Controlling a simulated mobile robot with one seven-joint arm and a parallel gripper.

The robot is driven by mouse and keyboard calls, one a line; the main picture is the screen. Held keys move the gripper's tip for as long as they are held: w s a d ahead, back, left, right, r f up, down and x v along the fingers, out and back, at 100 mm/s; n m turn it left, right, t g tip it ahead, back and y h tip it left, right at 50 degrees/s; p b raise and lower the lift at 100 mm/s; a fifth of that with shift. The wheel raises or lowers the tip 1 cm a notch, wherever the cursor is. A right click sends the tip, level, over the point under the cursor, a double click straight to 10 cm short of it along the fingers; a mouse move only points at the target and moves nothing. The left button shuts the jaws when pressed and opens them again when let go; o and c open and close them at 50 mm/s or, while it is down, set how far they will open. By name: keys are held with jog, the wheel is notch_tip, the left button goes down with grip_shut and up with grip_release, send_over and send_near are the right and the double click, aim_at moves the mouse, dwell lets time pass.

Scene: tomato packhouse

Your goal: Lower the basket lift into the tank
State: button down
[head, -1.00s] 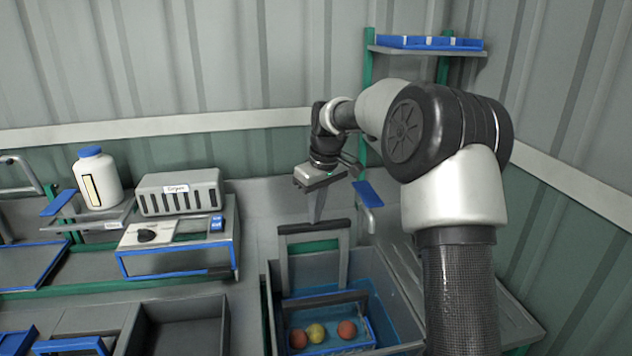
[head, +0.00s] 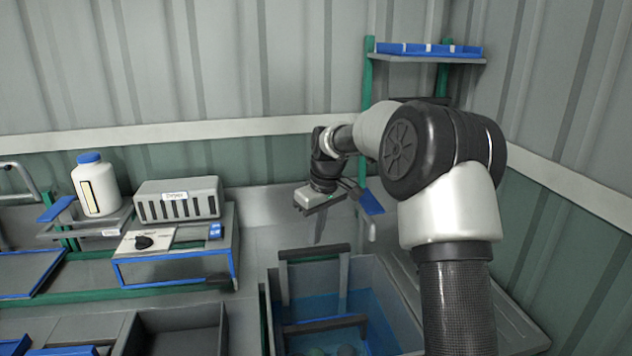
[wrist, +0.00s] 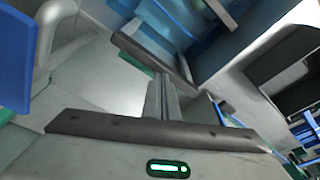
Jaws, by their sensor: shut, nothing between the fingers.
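The basket lift is a frame with two upright posts and a dark top bar (head: 314,253), standing in the grey tank (head: 372,265). Its lower dark bar (head: 325,324) crosses just over the blue water (head: 362,305). The basket's fruit (head: 347,350) shows dim and greenish below, apparently under water, cut by the frame edge. My gripper (head: 319,240) points down at the top bar, its shut fingers empty. In the wrist view the fingers (wrist: 163,95) end close to the dark bar (wrist: 150,55); I cannot tell whether they touch.
A labelled grey box (head: 178,200) and a white bottle with a blue cap (head: 98,185) stand left of the tank. An empty dark tray (head: 178,330) lies at front left. A blue-edged shelf (head: 425,59) is at back right. The wall is close behind.

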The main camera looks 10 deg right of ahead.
notch_tip(320, 180, up, 15)
jog(key=p, duration=1.1)
jog(key=s+r+m+t+h, duration=0.1)
jog(key=s+r, duration=0.5)
jog(key=s, duration=0.3)
jog(key=s+r+m+t, duration=0.1)
jog(key=s+r+m, duration=0.1)
jog(key=s+r, duration=0.6)
jog(key=s+f+m, duration=0.1)
jog(key=s+f, duration=0.1)
jog(key=s, duration=0.8)
jog(key=s+f+m+t, duration=0.1)
jog(key=s+f+m, duration=0.1)
jog(key=s, duration=0.7)
jog(key=shift+s+f+t, duration=0.3)
jog(key=shift+s+f, duration=0.05)
jog(key=shift+f, duration=0.45)
